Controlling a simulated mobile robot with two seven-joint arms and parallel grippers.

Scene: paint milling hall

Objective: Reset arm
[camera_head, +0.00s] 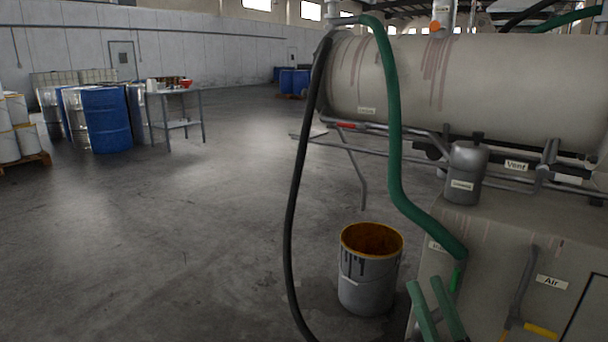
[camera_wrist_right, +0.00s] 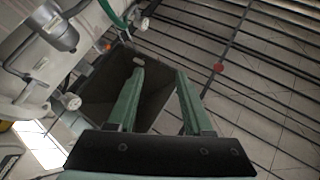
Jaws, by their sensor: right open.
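My right gripper (camera_head: 424,284) shows at the bottom of the head view as two green fingers, in front of the grey machine housing (camera_head: 500,250). The fingers are apart. In the right wrist view my right gripper (camera_wrist_right: 160,70) also has its fingers spread, with nothing between them. A dark grey box-like shape (camera_wrist_right: 158,98) shows behind the fingers there; I cannot tell whether they touch it. My left gripper is not in view.
A large paint-streaked tank (camera_head: 470,85) fills the upper right. A green hose (camera_head: 392,130) and a black hose (camera_head: 292,210) hang from it. An open drum (camera_head: 368,285) stands beside the housing. A metal table (camera_head: 178,92) and blue drums (camera_head: 107,120) stand back left.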

